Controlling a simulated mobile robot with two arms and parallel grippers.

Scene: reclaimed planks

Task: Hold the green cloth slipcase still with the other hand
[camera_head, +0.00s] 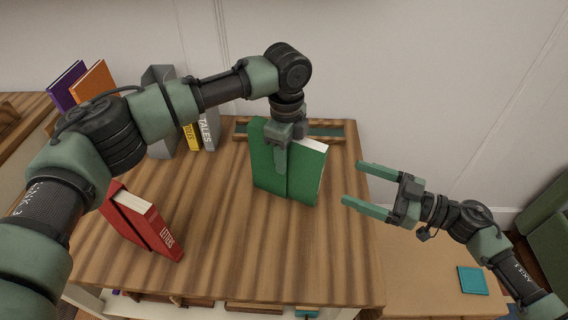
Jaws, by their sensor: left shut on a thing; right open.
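The green cloth slipcase (262,172) stands upright on the wooden table top, towards its back right. A green book (307,178) with pale page edges sticks out of its right side. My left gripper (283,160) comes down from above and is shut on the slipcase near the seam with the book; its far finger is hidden. My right gripper (352,182) is open and empty. It is to the right of the book, apart from it, with its fingers pointing left.
A red slipcase with a red book (150,226) marked LETTERS stands at the front left. Yellow and grey books (207,134) stand by a grey holder (160,85) at the back left. A wooden tray (345,131) lies behind the slipcase. The table's front middle is clear.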

